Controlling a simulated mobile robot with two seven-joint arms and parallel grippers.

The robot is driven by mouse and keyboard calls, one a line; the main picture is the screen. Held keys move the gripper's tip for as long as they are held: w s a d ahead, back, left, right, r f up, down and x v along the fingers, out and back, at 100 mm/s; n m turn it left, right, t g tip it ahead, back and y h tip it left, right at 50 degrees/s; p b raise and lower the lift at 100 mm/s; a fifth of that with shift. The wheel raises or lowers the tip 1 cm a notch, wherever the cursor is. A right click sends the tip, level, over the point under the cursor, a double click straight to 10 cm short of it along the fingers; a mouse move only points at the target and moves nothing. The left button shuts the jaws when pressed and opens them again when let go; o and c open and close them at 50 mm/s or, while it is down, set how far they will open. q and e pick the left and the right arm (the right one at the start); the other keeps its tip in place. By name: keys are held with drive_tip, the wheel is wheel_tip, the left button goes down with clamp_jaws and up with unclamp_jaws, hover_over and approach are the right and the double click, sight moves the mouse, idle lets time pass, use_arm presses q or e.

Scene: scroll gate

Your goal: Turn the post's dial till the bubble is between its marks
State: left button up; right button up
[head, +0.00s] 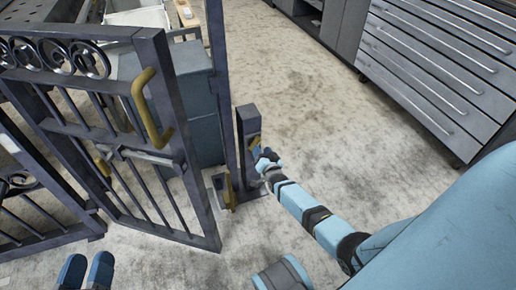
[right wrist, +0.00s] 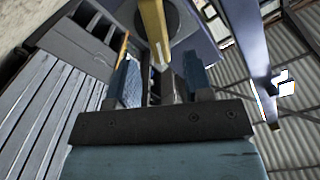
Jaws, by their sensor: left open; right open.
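The short dark post (head: 246,122) stands right of the scroll gate (head: 150,110). A brass bar (head: 254,141) shows on its side, partly hidden by my right gripper (head: 263,156). In the right wrist view the brass bar (right wrist: 154,30) runs in front of a round dark plate (right wrist: 182,22) on the post. Its end lies between the open blue fingers of my right gripper (right wrist: 162,82); I cannot tell whether they touch it. My left gripper (head: 86,272) is open and empty at the bottom left, over the floor. I cannot make out the bubble or its marks.
The gate carries a brass handle (head: 150,106) and stands left of the post. Another brass piece (head: 228,192) is low beside the post. Grey drawer cabinets (head: 430,70) stand at the upper right. The concrete floor (head: 310,110) between is clear.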

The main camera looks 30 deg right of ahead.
use_arm(q)
drive_tip(key=shift+d+f+g+b, duration=0.1)
drive_tip(key=shift+f+g+b, duration=0.55)
drive_tip(key=shift+f, duration=0.85)
use_arm(e)
drive_tip(key=shift+x, duration=2.25)
drive_tip(key=shift+c, duration=0.2)
